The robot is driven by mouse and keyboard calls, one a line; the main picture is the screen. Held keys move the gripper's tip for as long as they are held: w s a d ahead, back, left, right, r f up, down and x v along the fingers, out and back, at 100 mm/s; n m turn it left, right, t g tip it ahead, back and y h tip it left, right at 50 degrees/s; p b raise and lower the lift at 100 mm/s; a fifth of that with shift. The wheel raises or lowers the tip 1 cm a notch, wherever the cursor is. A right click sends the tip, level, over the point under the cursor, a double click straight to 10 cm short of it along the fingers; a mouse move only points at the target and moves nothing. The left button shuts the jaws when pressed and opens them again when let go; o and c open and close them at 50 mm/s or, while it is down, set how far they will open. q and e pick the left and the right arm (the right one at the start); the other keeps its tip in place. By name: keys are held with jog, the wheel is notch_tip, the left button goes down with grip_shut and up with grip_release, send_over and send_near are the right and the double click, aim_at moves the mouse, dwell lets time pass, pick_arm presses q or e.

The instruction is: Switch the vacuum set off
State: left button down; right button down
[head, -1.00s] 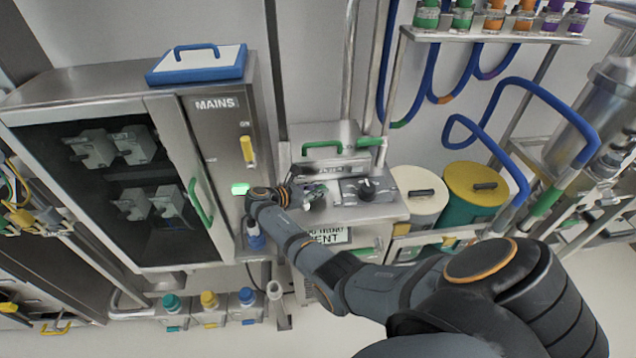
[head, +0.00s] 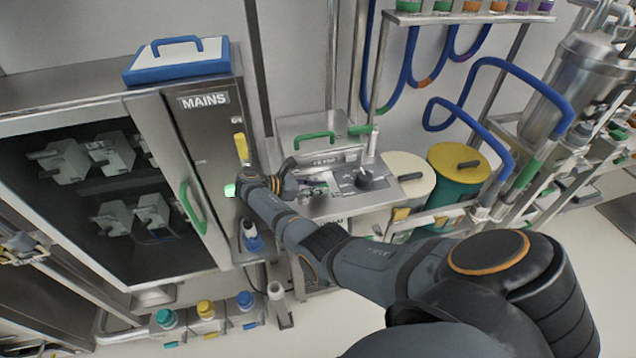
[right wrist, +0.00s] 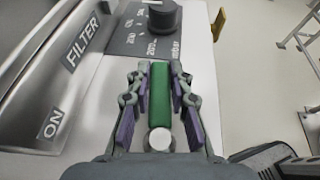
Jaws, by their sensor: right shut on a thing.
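The vacuum set is a steel cabinet (head: 322,143) with a green handle on its lid and a dark control panel with a black knob (head: 364,178). The knob and panel also show at the top of the right wrist view, beside "FILTER" and "ON" lettering. My right gripper (head: 315,188) is at the front of the cabinet, left of the knob. In the right wrist view my right gripper (right wrist: 160,115) has its purple-padded fingers on both sides of a green lever (right wrist: 160,92) with a pale round end, and is shut on it. My left gripper is out of view.
Left stands a cabinet labelled MAINS (head: 203,101) with a yellow lever (head: 241,147) and a green-handled glass door. Bins with white and yellow lids (head: 458,160) stand to the right. Small bottles (head: 205,311) stand low at the front left. Blue hoses hang behind.

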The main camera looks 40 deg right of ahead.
jog(key=c, duration=1.2)
grip_release()
jog(key=shift+f, duration=0.1)
jog(key=v, duration=1.2)
jog(key=shift+s, duration=0.1)
